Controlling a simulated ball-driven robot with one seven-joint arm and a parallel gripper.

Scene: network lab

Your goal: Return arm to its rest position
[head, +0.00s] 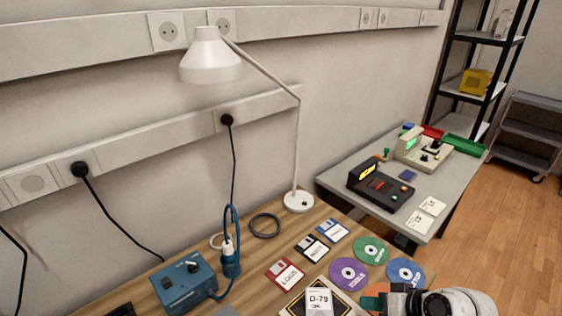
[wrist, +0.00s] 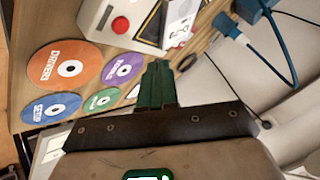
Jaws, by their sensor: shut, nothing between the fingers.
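My gripper (head: 372,301) is at the bottom right of the head view, with its green fingers over the front part of the wooden table (head: 255,262). In the wrist view the green fingers of my gripper (wrist: 158,84) are together with nothing between them. A purple disc (head: 349,274), a green disc (head: 370,250) and a blue disc (head: 405,272) lie close to it. An orange disc (wrist: 63,64) shows clearly in the wrist view, and is mostly hidden by my gripper in the head view.
A white lamp (head: 298,201) stands at the table's back. A blue box (head: 184,286), floppy disks (head: 312,247) and a card marked D-79 (head: 319,301) are on the table. A grey table (head: 345,190) with devices stands beyond. Open wooden floor (head: 500,230) lies at right.

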